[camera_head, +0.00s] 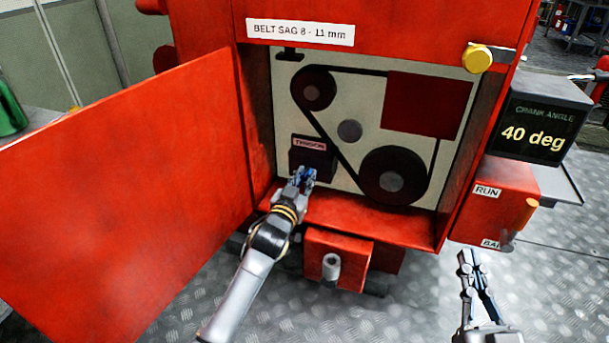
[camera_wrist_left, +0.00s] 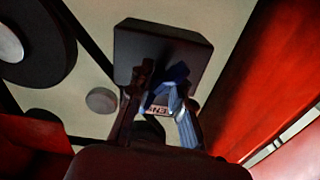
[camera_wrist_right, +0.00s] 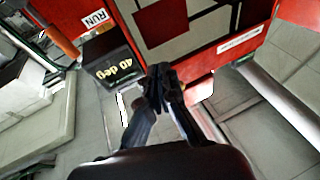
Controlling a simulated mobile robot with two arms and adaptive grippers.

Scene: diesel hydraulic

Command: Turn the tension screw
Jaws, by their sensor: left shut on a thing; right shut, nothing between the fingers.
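The tension block (camera_head: 313,157) is a dark box with a red and white label, on the pale panel inside the red cabinet. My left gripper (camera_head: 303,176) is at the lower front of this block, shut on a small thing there. That thing is mostly hidden by the fingers, so I cannot see clearly that it is the tension screw. In the left wrist view the fingers (camera_wrist_left: 168,95) close in front of the dark block (camera_wrist_left: 185,52) and partly cover its label. My right gripper (camera_head: 469,262) is shut and empty, to the right of the cabinet, below the crank angle display.
The red door (camera_head: 130,190) stands open at left. A belt runs round a small upper pulley (camera_head: 313,88) and a larger lower pulley (camera_head: 393,175). A display (camera_head: 540,125) reads 40 deg. The RUN/BAR box (camera_head: 505,195) with an orange-tipped lever (camera_head: 524,216) sits at right.

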